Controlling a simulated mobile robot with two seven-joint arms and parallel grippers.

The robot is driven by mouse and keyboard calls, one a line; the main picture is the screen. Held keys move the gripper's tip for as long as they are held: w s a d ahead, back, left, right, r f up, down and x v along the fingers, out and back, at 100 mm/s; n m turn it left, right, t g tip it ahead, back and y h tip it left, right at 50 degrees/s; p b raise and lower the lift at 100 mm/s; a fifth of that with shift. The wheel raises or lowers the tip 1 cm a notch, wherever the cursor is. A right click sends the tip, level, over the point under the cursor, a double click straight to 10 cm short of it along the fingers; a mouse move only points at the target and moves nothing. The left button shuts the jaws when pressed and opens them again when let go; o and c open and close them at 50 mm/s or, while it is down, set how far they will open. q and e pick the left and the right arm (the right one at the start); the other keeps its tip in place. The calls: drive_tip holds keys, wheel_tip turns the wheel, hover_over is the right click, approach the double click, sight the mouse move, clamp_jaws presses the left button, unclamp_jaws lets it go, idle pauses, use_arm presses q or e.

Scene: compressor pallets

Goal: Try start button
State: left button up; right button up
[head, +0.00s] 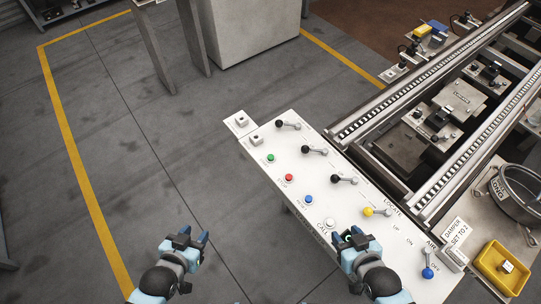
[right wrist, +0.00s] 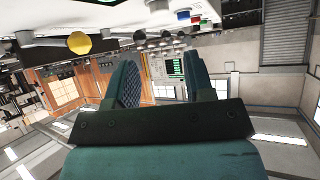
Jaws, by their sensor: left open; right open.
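A white control panel (head: 300,170) carries a green button (head: 270,157), a red button (head: 289,177), a blue button (head: 308,199) and a white button (head: 330,223) in a row. The white one is labelled CALL; the green one's label is too small to read. My left gripper (head: 193,238) is open and empty, left of the panel over the floor. My right gripper (head: 349,238) is open and empty, near the white button at the panel's near end. In the right wrist view its two fingers (right wrist: 163,82) stand apart, with nothing between them.
Black-knobbed levers (head: 315,150), a yellow-knobbed lever (head: 376,212) and a blue-knobbed lever (head: 428,265) line the panel's right side. A roller conveyor (head: 425,80) lies beyond. A yellow tray (head: 500,268) and a round pot (head: 515,190) are at right. The floor left is clear.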

clamp_jaws()
idle(1.5)
